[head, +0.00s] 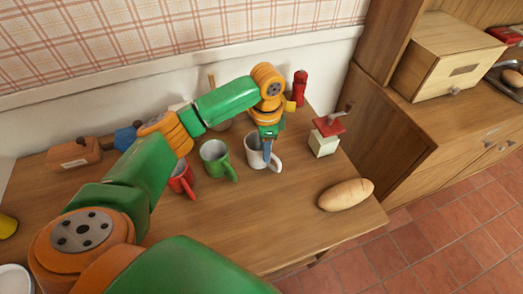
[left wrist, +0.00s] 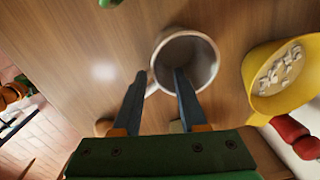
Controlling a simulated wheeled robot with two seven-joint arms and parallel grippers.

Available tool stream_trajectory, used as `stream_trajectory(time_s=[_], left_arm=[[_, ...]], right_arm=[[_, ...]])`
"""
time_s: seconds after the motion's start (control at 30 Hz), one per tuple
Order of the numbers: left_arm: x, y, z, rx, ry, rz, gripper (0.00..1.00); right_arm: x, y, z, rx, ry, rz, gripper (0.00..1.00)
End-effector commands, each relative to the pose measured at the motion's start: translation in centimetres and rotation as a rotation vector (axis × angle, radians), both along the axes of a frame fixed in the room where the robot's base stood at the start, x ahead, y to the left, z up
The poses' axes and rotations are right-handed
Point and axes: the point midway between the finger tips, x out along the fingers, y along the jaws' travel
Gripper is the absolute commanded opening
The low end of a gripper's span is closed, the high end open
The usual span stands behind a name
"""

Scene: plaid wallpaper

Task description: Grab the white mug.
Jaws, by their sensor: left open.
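The white mug (head: 252,157) stands upright on the wooden table, right of the green mug, with its handle toward the front right. It also shows from above in the left wrist view (left wrist: 202,52), its dark inside visible. My left gripper (head: 267,152) points down at the mug and is open. In the left wrist view, one finger of my left gripper (left wrist: 160,72) overlaps the mug's opening and the other is outside the rim, on the handle side. I cannot tell how deep the inner finger is. My right gripper is not in view.
A green mug (head: 214,160) and a red mug (head: 183,181) stand to the left. A grinder with a red top (head: 324,139) and a bread loaf (head: 346,194) are to the right. A yellow cup with pale pieces (left wrist: 281,82) is close by. The front of the table is clear.

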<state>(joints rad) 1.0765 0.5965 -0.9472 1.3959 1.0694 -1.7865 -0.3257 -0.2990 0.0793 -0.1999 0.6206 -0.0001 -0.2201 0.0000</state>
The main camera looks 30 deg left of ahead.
Motion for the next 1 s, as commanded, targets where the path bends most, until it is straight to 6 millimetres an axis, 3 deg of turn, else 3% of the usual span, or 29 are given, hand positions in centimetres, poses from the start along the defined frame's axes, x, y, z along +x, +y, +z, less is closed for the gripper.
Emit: stream_trajectory(time_s=[0.3,0.53,0.7,1.0], left_arm=[[-0.8,0.5,-5.5,0.0,0.001,0.0,0.42],[-0.7,0.5,-5.8,0.001,-0.001,-0.001,0.42],[-0.7,0.5,-5.8,0.001,-0.001,-0.001,0.0],[-0.7,0.5,-5.8,0.001,-0.001,-0.001,0.0]], right_arm=[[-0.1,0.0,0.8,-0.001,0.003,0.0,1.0],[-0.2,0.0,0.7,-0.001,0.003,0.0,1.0],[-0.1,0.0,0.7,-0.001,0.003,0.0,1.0],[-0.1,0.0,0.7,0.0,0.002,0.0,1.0]])
